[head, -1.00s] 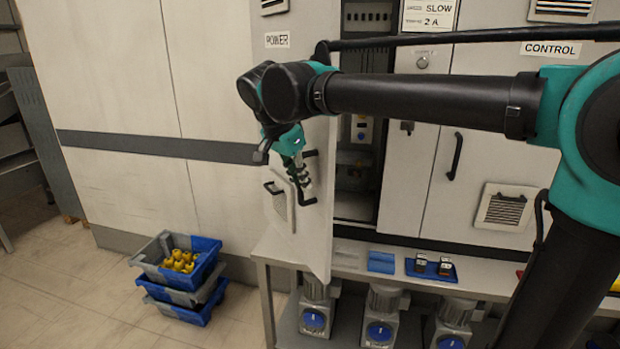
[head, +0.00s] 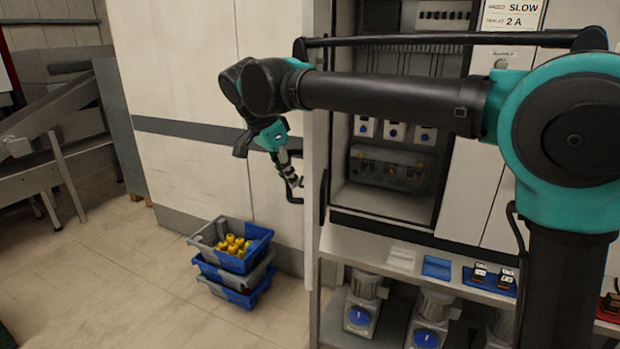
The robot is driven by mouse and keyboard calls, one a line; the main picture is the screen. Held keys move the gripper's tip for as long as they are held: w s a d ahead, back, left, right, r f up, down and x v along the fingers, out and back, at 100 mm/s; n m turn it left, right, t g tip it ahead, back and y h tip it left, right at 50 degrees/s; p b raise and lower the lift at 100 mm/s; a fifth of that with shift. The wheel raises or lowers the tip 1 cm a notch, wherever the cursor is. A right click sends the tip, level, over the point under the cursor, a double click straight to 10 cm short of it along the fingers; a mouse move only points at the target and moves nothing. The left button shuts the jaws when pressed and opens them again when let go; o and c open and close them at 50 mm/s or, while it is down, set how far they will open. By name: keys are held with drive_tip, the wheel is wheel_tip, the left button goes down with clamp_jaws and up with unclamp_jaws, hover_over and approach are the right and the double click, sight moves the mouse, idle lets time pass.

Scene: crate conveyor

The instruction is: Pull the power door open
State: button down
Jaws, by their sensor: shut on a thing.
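The power door (head: 314,130) is a pale tall panel, swung out from the cabinet and seen nearly edge-on. The cabinet compartment (head: 392,195) to its right is exposed, with sockets and a dark unit inside. My gripper (head: 292,184) is at the left, outer side of the door, shut on the black door handle (head: 297,199). The handle is mostly hidden by the fingers, and the exact contact is too small to see. A black loop (head: 323,198) shows at the door's right side.
A stack of blue and grey crates (head: 233,262) with yellow items on top stands on the floor left of the door. A bench (head: 400,258) below the compartment holds blue trays, with motors underneath. Floor at the lower left is clear.

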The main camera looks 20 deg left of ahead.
drive_tip(key=a, duration=1)
drive_tip(key=shift+w, duration=0.15)
drive_tip(key=c, duration=1.5)
unclamp_jaws()
drive_tip(key=shift+c, duration=0.2)
drive_tip(key=v, duration=1.2)
